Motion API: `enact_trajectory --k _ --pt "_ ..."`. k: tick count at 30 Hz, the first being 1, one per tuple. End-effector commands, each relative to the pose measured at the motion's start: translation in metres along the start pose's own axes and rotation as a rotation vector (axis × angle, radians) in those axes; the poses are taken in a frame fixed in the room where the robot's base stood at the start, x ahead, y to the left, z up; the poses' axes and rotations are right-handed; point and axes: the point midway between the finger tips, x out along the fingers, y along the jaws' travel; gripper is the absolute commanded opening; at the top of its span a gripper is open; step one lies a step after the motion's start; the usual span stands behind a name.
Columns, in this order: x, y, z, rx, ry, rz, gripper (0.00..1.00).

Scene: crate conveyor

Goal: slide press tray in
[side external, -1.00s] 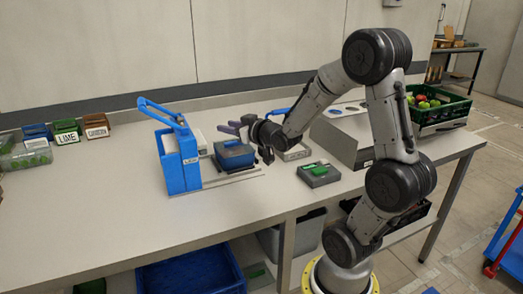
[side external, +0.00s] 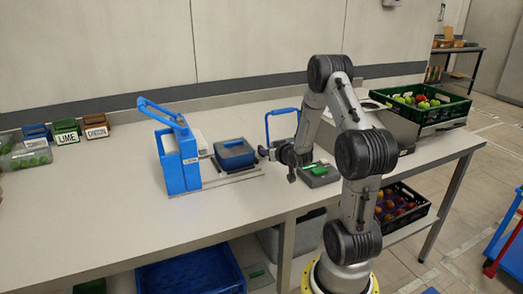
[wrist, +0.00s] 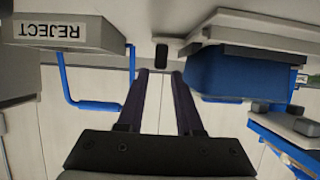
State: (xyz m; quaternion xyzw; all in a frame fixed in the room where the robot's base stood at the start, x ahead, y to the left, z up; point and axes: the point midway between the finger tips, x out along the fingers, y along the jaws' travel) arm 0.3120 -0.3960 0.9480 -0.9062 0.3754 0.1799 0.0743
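The blue press (side external: 180,160) with its raised lever stands left of centre on the bench. Its tray (side external: 250,173) extends to the right of the frame on rails and bears a blue box (side external: 235,152). The blue box also shows at upper right in the wrist view (wrist: 225,72), beside the pale tray plate (wrist: 265,30). My gripper (side external: 264,153) is low over the bench, just right of the tray. In the wrist view its fingers (wrist: 160,75) are apart, with a small dark knob (wrist: 161,55) seen beyond the gap. I cannot tell whether they touch it.
A green fruit crate (side external: 455,104) stands at far right. The bench's left front is clear.

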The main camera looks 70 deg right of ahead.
Motion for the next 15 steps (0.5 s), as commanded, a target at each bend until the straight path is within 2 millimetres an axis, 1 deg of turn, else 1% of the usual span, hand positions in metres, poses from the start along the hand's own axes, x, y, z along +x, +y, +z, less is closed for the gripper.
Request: enact_trajectory --k 1,6,10,15 --pt "0.010 0.000 0.001 0.000 -0.002 -0.001 0.35" --pt "0.038 -0.001 0.001 0.000 -0.002 -0.002 0.35" --pt "0.053 -0.001 0.001 0.000 -0.001 -0.001 0.35" --pt "0.063 0.000 0.001 0.001 -0.002 0.000 0.35"
